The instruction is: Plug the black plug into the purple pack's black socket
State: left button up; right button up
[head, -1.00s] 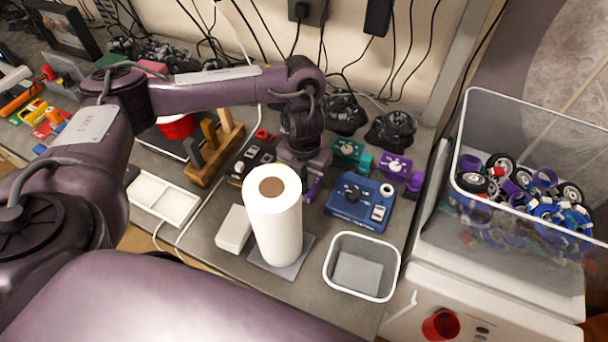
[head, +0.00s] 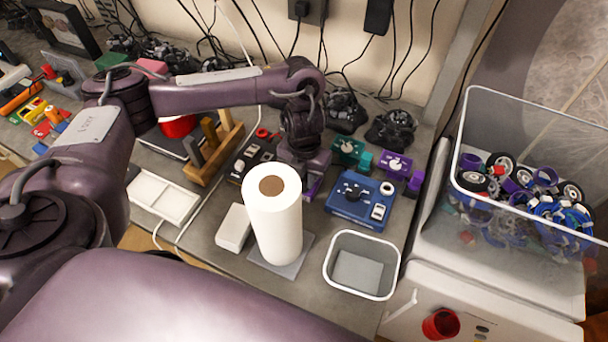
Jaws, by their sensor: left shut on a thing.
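My left gripper (head: 306,170) points down at the bench behind the white paper roll. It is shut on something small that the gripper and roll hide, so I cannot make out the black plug. A bright purple piece (head: 313,189) shows right at the fingers; I cannot tell whether it is the pack or touches the gripper. A purple unit with a white knob (head: 395,163) stands to the right, with a purple block (head: 416,184) beside it. No black socket can be made out. My right gripper is not in view.
The paper roll (head: 274,220) stands close in front of the gripper. A blue box (head: 360,197) and teal unit (head: 348,150) are to its right, a black unit (head: 253,157) to its left. A grey-white bin (head: 362,265) stands in front. Cables hang along the wall.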

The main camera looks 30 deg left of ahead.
pick_arm(q)
jog(key=o, duration=1)
notch_tip(320, 180, up, 8)
jog(key=shift+f+p, duration=0.15)
jog(key=shift+p, duration=0.65)
